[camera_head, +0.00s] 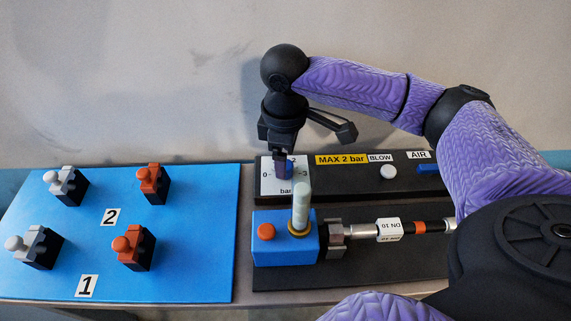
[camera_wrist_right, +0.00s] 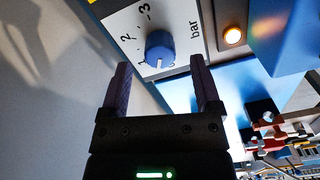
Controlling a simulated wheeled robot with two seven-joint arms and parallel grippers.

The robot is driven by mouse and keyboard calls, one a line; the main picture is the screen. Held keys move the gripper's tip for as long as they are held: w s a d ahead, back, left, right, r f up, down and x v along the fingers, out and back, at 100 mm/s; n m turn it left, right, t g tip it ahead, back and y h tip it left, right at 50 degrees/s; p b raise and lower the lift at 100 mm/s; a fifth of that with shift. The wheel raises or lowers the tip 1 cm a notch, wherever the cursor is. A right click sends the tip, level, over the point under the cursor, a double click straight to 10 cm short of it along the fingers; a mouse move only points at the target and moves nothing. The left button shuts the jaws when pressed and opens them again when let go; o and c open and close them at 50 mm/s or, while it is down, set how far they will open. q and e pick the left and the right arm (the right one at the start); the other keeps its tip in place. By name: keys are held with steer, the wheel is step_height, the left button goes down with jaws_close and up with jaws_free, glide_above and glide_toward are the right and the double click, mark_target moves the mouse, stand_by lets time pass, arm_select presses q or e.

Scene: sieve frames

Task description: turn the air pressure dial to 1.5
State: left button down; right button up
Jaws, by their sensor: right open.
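The air pressure dial is a blue knob (camera_wrist_right: 160,46) on a white scale plate (camera_wrist_right: 181,17) marked "bar". In the wrist view its pale pointer mark faces the low end of the scale, near the 1; I cannot read the exact value. My right gripper (camera_head: 282,160) is over the dial, pointing down. In the right wrist view its open fingers (camera_wrist_right: 162,84) stand apart, with the knob beyond the tips and between them. My left gripper is out of view.
Right of the dial, the black panel carries a white BLOW button (camera_head: 388,172) and a blue AIR part (camera_head: 428,168). In front stands a blue block (camera_head: 284,251) with an upright pale handle (camera_head: 301,204). A blue board (camera_head: 190,270) with several clamps lies left.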

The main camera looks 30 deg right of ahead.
step_height(320, 180, down, 2)
steer(key=shift+f+b, duration=0.35)
steer(key=c, duration=0.6)
jaws_close()
steer(key=shift+r+p, duration=0.1)
steer(key=shift+p, duration=0.35)
steer(key=r+m+p, duration=0.1)
steer(key=m+p, duration=0.1)
steer(key=p, duration=0.5)
steer(key=shift+s+p, duration=0.1)
steer(key=shift+p, duration=0.2)
steer(key=m+p, duration=0.2)
steer(key=p, duration=0.1)
steer(key=m+p, duration=0.2)
steer(key=p, duration=0.1)
steer(key=m+p, duration=0.2)
steer(key=shift+f+p, duration=0.4)
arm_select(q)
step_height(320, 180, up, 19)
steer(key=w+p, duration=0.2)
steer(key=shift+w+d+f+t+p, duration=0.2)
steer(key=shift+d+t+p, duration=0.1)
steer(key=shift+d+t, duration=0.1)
arm_select(e)
steer(key=shift+f+m, duration=0.15)
steer(key=shift+m, duration=1.75)
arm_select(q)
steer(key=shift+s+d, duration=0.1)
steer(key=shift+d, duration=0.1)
